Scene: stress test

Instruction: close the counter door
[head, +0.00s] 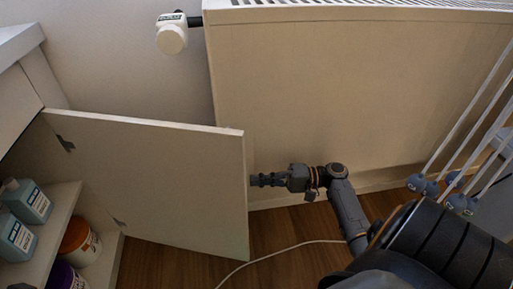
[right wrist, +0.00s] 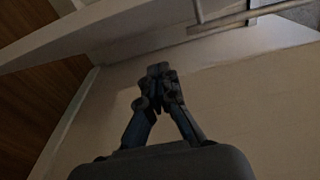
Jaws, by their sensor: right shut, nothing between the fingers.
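The counter door (head: 165,185) is a flat pale panel standing wide open from the counter (head: 22,105) at the left of the head view. Its hinges show on the left, and its free edge points right. My right gripper (head: 254,181) is shut and empty, with its tips just beside this free edge; I cannot tell whether they touch. In the right wrist view the closed fingers (right wrist: 160,70) meet in front of a pale surface, with nothing between them. My left gripper is not in view.
A large pale radiator (head: 350,95) with a white valve knob (head: 172,38) stands behind the door. Several bottles and tubs (head: 27,203) sit on the counter's shelves. A white cable (head: 285,249) lies on the wooden floor. White rods with grey ends (head: 455,185) stand at the right.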

